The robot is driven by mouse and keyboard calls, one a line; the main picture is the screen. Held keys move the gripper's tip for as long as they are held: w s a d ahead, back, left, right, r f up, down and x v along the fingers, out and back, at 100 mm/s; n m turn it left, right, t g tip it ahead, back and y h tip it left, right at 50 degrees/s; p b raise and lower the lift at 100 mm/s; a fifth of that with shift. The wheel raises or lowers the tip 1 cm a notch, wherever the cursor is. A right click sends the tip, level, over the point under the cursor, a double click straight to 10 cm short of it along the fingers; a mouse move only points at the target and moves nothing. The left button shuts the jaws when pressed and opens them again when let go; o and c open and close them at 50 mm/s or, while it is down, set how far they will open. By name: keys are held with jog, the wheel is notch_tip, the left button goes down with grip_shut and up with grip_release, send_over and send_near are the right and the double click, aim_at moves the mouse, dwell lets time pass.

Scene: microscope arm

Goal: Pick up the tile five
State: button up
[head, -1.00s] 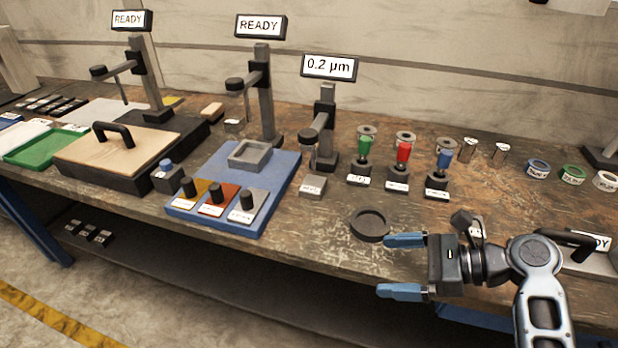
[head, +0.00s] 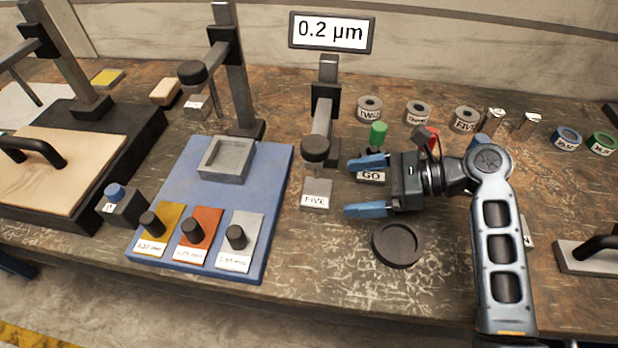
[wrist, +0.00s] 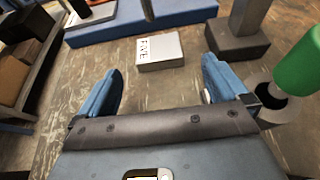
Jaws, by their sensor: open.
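The tile five (head: 317,191) is a small grey block with a white label reading FIVE. It lies on the bench just right of the blue board, below the probe of the 0.2 µm stand. In the wrist view the tile (wrist: 160,50) lies ahead of the fingertips, roughly between their lines. My gripper (head: 366,187) is open and empty, its blue fingers pointing left towards the tile. The fingertips are apart from the tile, a short way to its right. The gripper also shows in the wrist view (wrist: 160,75).
The 0.2 µm stand (head: 327,100) rises behind the tile. The blue board (head: 185,190) with coloured knobbed plates is to the left. A green-topped post (head: 378,133) stands close behind my gripper, and a round black dish (head: 398,245) lies in front of it.

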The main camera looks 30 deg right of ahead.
aim_at(320, 192)
jog(key=x, duration=0.7)
jog(key=shift+a, duration=0.25)
jog(key=shift+c, duration=0.2)
jog(key=c, duration=1.4)
jog(key=shift+c, duration=0.2)
jog(key=shift+r, duration=0.15)
jog(key=shift+r+p, duration=1.5)
jog(key=shift+p, duration=0.85)
jog(key=shift+r, duration=0.1)
